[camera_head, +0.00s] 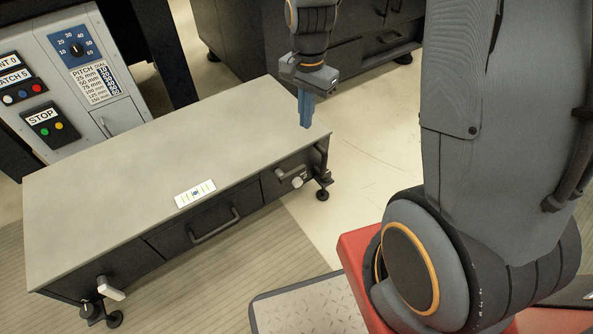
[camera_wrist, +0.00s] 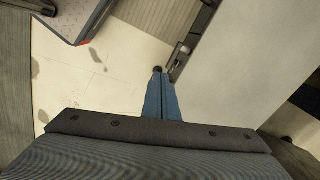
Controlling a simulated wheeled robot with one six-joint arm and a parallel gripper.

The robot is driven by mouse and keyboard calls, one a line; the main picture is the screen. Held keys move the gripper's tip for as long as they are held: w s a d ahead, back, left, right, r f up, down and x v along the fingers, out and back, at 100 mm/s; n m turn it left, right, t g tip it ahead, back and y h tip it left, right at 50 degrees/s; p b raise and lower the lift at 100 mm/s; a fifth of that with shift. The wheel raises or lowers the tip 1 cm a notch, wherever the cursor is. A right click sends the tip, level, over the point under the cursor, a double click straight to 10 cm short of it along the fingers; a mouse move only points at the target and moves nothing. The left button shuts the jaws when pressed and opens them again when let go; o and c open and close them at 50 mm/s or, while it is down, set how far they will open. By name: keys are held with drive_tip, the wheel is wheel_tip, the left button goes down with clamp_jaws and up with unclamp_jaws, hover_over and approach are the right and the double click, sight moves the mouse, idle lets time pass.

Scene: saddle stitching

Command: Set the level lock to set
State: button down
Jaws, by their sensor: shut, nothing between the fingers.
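A grey-topped bench (camera_head: 120,150) stands in the head view with a white level vial strip (camera_head: 195,193) near its front edge. A white lever (camera_head: 111,288) sticks out at the bench's front left corner. A light round knob (camera_head: 297,182) sits at the front right end. I cannot tell which of these is the level lock, and no "set" mark is readable. My gripper (camera_head: 306,124) is shut and empty, blue fingers pointing down, by the bench's right end. In the wrist view the shut fingers (camera_wrist: 161,78) appear beside the bench edge (camera_wrist: 194,72).
A control panel (camera_head: 75,80) with a pitch dial and a STOP plate stands behind the bench at left. Dark cabinets (camera_head: 350,55) stand at the back. A drawer handle (camera_head: 215,226) juts from the bench front. Open floor (camera_head: 375,160) lies right of the bench.

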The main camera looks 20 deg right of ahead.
sight(298, 168)
drive_tip(key=w+f+m+b, duration=0.3)
drive_tip(key=w+f+b, duration=0.2)
drive_tip(key=f, duration=0.5)
drive_tip(key=shift+w+f, duration=0.25)
drive_tip(key=shift+w, duration=0.15)
wheel_tip(298, 168, down, 14)
drive_tip(key=b, duration=0.6)
